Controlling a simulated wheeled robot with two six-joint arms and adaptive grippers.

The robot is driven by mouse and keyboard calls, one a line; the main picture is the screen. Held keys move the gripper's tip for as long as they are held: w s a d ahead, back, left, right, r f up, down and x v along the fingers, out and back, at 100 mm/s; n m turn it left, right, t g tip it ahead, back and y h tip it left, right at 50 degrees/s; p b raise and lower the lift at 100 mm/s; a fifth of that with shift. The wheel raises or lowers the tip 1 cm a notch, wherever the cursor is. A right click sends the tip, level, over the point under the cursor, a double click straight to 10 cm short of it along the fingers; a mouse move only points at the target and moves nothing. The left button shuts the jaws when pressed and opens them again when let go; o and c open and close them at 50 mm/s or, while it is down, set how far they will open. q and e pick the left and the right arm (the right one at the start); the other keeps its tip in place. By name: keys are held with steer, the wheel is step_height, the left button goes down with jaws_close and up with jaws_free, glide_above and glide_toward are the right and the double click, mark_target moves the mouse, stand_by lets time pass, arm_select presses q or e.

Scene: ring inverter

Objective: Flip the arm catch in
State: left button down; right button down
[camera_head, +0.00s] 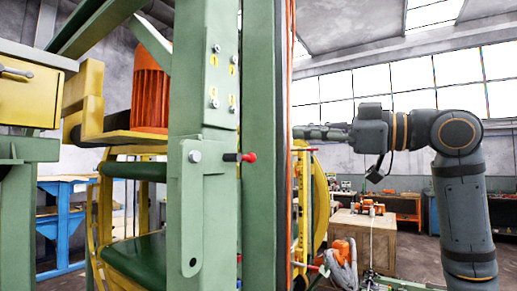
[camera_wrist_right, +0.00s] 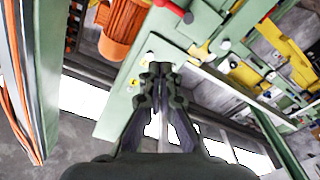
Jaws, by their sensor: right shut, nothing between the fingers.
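A small red-tipped catch (camera_head: 247,157) sticks out sideways from the green upright (camera_head: 205,130) in the head view, level with a bolted green plate (camera_head: 203,225). A red-ended part also shows at the top of the right wrist view (camera_wrist_right: 186,17); I cannot tell for certain that it is the same catch. My right gripper (camera_head: 298,132) comes in from the right beside the green frame, its fingertips close to the frame's right edge in the picture. In the right wrist view its fingers (camera_wrist_right: 156,70) are shut and empty, apart from the red end. My left gripper is out of view.
An orange motor (camera_head: 151,90) stands behind the green upright, on yellow supports. Orange cables (camera_head: 290,60) run down the frame's right edge. A yellow drawer (camera_head: 28,95) is at far left. A wooden cabinet (camera_head: 366,240) stands behind. Open room lies around my right arm.

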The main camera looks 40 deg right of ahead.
steer(key=r+p, duration=0.1)
steer(key=p, duration=0.5)
glide_above(240, 158)
steer(key=s+d, duration=0.2)
steer(key=d, duration=0.2)
steer(key=w+f+b, duration=0.1)
steer(key=f, duration=0.1)
steer(key=w+d+f+b, duration=0.1)
steer(key=shift+w+d+f, duration=0.1)
steer(key=shift+d+f, duration=0.1)
steer(key=shift+f, duration=0.15)
steer(key=shift+a, duration=0.1)
steer(key=shift+w, duration=0.1)
